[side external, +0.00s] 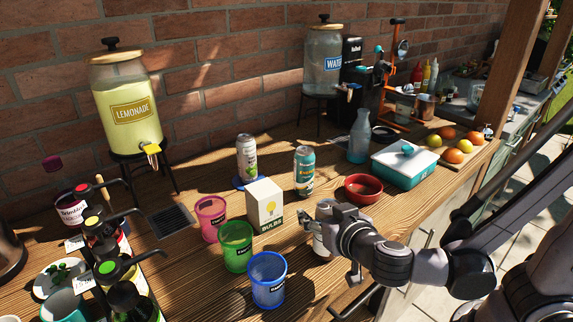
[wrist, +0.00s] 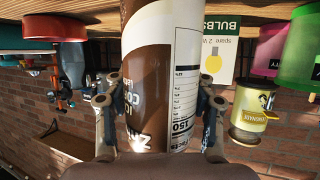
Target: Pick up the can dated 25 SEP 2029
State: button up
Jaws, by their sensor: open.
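A brown and white can (wrist: 150,65) stands between the fingers of my gripper (wrist: 160,105) in the wrist view, close up, with its nutrition panel showing. In the side view my gripper (side external: 334,248) is open around this can (side external: 321,240), which it partly hides. I cannot tell whether the fingers touch it. No date is readable on any can.
A white bulb box (side external: 264,206) stands left of my gripper, with pink (side external: 211,219), green (side external: 236,246) and blue (side external: 268,280) cups nearby. A red bowl (side external: 363,189) and a teal-and-white container (side external: 403,168) are to the right. The table's front edge is close.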

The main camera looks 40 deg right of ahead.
grip_shut()
jog(key=shift+r, duration=0.25)
dwell(0.5)
